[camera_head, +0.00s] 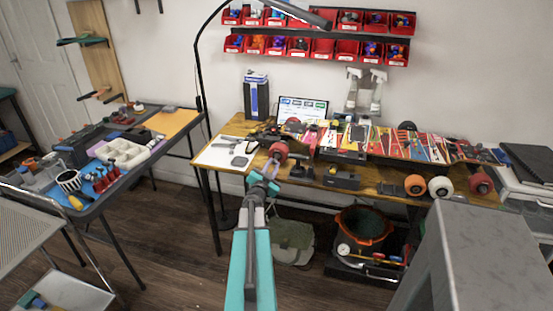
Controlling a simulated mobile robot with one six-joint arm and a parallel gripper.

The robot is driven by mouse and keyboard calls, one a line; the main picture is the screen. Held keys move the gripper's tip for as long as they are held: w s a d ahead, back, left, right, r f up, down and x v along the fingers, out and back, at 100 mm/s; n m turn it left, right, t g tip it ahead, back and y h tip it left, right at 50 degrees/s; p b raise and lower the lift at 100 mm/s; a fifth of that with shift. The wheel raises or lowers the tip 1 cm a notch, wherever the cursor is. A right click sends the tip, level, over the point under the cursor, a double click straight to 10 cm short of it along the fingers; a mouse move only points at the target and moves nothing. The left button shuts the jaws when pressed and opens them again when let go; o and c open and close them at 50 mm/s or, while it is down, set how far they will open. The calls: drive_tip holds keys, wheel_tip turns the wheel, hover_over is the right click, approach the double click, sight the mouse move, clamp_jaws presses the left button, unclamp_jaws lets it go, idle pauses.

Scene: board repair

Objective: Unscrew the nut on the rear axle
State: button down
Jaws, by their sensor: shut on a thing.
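A long skateboard with a colourful, patterned surface (395,143) lies across the wooden workbench. My gripper (265,178) is at the bench's front edge, just in front of and below the left red wheel in the picture. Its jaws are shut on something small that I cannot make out. The nut and the rear axle are too small or hidden to tell apart here, and I cannot tell whether the jaws touch the wheel.
The workbench (232,128) also bears a white sheet, a screen and dark blocks. A side table (107,190) with tools and trays stands at left. A black lamp arm (197,70) rises behind the bench. A grey cabinet (470,255) fills the right foreground.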

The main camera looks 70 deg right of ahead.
drive_tip(key=shift+a+r, duration=0.1)
drive_tip(key=a+r+p, duration=0.5)
drive_tip(key=r, duration=0.1)
drive_tip(key=shift+s+a+r+p, duration=0.15)
drive_tip(key=shift+a+r+p, duration=0.2)
drive_tip(key=shift+a+r, duration=0.05)
idle(1.0)
drive_tip(key=shift+r, duration=0.15)
idle(0.4)
